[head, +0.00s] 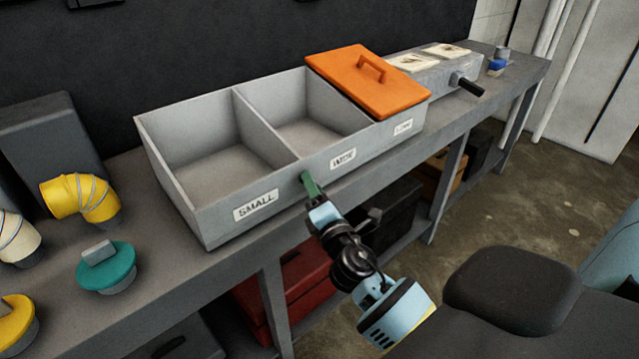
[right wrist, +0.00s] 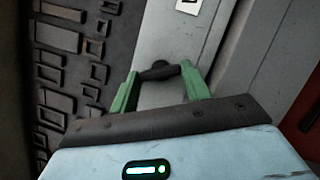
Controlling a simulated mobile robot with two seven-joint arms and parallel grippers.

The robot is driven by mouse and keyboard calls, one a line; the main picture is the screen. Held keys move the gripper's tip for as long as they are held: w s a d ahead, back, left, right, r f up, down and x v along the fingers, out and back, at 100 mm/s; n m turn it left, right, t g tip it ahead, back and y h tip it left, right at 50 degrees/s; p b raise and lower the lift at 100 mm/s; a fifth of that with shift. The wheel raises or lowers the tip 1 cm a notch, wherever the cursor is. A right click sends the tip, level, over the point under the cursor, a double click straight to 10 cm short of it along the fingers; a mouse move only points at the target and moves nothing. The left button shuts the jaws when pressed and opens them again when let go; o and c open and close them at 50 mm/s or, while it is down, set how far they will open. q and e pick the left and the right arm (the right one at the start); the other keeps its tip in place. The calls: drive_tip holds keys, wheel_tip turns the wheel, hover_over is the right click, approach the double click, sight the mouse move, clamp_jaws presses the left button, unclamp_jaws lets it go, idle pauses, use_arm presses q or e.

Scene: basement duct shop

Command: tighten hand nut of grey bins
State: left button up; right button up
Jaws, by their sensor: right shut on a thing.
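The grey bins (head: 222,228) stand on the workbench in the head view. The compartments labelled SMALL and WIDE are open and look empty, and an orange lid (head: 350,85) covers the right one. My right gripper (head: 307,180) is at the bins' front wall between the SMALL and WIDE labels. In the right wrist view its green fingers (right wrist: 158,80) are shut on the black hand nut (right wrist: 158,71), which sits between their tips. In the head view the nut is hidden by the gripper. My left gripper is not in view.
Yellow elbow ducts and a teal capped piece (head: 106,268) lie left of the bins on the workbench (head: 165,310). A grey box with a black handle (head: 467,86) stands to the right. A red box (head: 290,285) and dark boxes are below. The floor at right is clear.

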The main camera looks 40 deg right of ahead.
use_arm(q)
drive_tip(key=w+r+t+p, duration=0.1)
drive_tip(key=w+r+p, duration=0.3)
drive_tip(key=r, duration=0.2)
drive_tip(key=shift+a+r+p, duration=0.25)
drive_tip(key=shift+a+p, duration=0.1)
use_arm(e)
drive_tip(key=m, duration=0.2)
drive_tip(key=m+g, duration=0.1)
drive_tip(key=m, duration=0.1)
drive_tip(key=m+g, duration=0.1)
drive_tip(key=m, duration=0.1)
drive_tip(key=shift+a+r, duration=0.1)
drive_tip(key=shift+r, duration=0.15)
drive_tip(key=o, duration=1)
drive_tip(key=shift+s, duration=0.15)
